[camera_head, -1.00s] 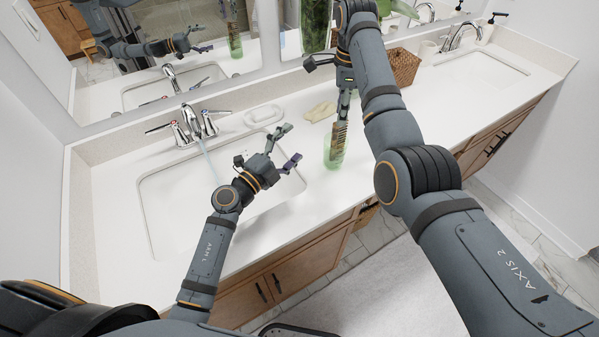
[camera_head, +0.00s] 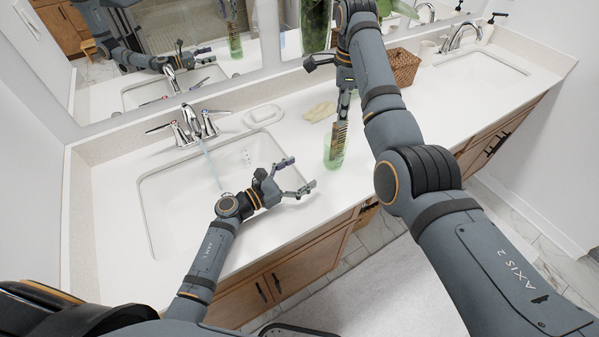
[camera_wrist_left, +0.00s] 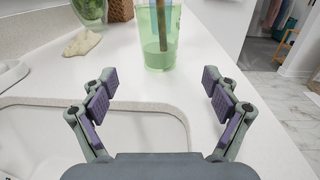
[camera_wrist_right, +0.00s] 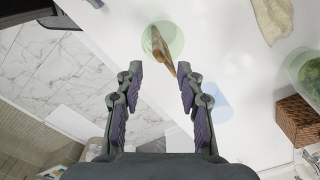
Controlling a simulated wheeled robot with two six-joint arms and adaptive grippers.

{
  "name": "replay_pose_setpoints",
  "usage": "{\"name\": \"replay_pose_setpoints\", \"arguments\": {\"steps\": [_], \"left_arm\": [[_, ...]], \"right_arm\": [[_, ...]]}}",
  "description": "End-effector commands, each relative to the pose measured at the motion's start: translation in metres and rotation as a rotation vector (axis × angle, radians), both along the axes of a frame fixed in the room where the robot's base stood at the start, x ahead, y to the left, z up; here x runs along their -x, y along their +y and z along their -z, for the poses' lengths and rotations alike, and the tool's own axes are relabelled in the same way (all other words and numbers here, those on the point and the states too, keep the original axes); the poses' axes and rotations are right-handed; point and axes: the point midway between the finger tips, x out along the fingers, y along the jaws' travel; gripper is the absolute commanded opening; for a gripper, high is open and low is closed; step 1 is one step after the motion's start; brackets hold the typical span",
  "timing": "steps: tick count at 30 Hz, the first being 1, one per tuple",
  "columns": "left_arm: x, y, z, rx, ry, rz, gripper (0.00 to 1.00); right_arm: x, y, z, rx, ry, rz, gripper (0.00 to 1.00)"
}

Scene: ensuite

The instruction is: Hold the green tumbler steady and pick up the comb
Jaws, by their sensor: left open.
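The translucent green tumbler (camera_head: 333,158) stands upright on the counter right of the near basin. The brown comb (camera_head: 340,134) stands in it, its upper part above the rim. My left gripper (camera_head: 301,174) is open and empty, just left of the tumbler and apart from it. In the left wrist view, the tumbler (camera_wrist_left: 158,52) is straight ahead between and beyond the open fingers (camera_wrist_left: 157,84). My right gripper (camera_wrist_right: 160,73) is open, pointing down above the tumbler; the comb (camera_wrist_right: 161,44) lies ahead of its fingertips. The right arm partly hides this gripper in the head view.
The near basin (camera_head: 175,215) and its faucet (camera_head: 195,122) are left of the tumbler. A beige cloth (camera_head: 320,111) and soap dish (camera_head: 263,115) lie behind. A wicker basket (camera_head: 404,67) is further right. A bluish translucent item (camera_wrist_right: 213,102) shows beside my right fingers.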

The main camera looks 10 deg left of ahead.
Motion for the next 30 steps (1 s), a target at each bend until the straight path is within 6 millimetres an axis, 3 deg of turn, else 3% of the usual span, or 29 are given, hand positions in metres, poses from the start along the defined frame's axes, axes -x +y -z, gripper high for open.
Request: {"name": "replay_pose_setpoints", "arguments": {"steps": [18, 30], "left_arm": [[-0.070, -0.067, -0.001, 0.006, 0.001, -0.003, 0.88], [-0.075, -0.073, -0.001, 0.005, 0.002, -0.003, 0.85]], "right_arm": [[0.000, 0.000, 0.000, 0.000, 0.000, 0.000, 0.38], [0.000, 0.000, 0.000, 0.000, 0.000, 0.000, 0.38]]}}
